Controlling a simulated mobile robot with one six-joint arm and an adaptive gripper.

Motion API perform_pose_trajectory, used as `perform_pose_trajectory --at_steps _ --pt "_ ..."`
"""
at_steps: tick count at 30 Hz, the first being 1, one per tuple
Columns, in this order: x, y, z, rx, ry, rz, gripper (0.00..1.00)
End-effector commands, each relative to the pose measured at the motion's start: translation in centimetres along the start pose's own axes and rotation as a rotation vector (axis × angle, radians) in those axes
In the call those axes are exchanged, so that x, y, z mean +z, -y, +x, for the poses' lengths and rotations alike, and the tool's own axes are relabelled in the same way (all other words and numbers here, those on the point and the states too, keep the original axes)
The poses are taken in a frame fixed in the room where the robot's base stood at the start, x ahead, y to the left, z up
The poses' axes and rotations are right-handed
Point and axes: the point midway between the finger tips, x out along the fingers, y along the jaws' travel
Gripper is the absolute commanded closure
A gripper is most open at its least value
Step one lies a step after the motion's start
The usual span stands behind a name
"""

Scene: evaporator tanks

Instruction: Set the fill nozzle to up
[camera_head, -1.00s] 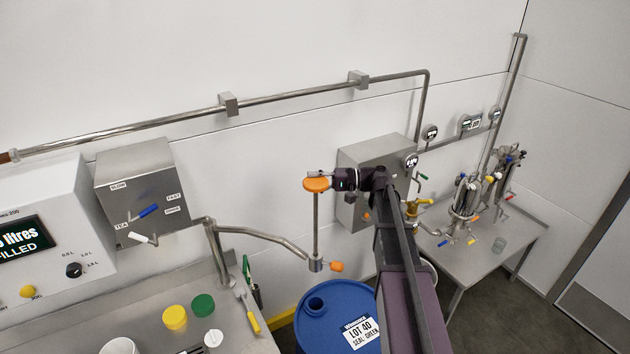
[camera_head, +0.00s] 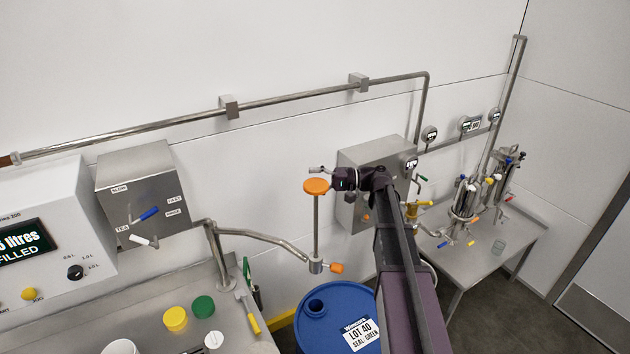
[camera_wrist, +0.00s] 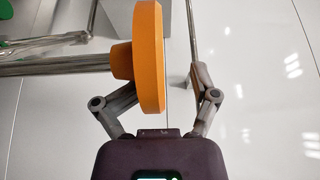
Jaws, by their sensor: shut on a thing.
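The fill nozzle is a thin upright steel rod (camera_head: 316,224) with a round orange knob (camera_head: 316,187) on top. Its lower end sits in a fitting (camera_head: 315,266) at the end of a bent pipe, with a small orange handle (camera_head: 337,268) beside it. My gripper (camera_head: 325,177) is at the knob, reaching in from the right. In the wrist view the knob (camera_wrist: 150,58) stands edge-on between the fingers of my gripper (camera_wrist: 160,77). It hides the left fingertip; the right finger shows beside it. My gripper is shut on the knob.
A blue drum (camera_head: 325,325) stands below the nozzle. A steel box with levers (camera_head: 146,178) and a display console (camera_head: 40,235) are at left. A grey box (camera_head: 360,160) is behind my arm. A bench with vessels (camera_head: 485,262) stands at right.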

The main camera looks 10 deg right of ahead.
Motion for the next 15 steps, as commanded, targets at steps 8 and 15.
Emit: perform_pose_trajectory --at_steps 8,15 --pt "0.0 0.2 -0.9 -0.007 0.002 -0.001 0.47" --pt "-0.1 0.1 -3.7 -0.005 0.000 0.000 0.47"
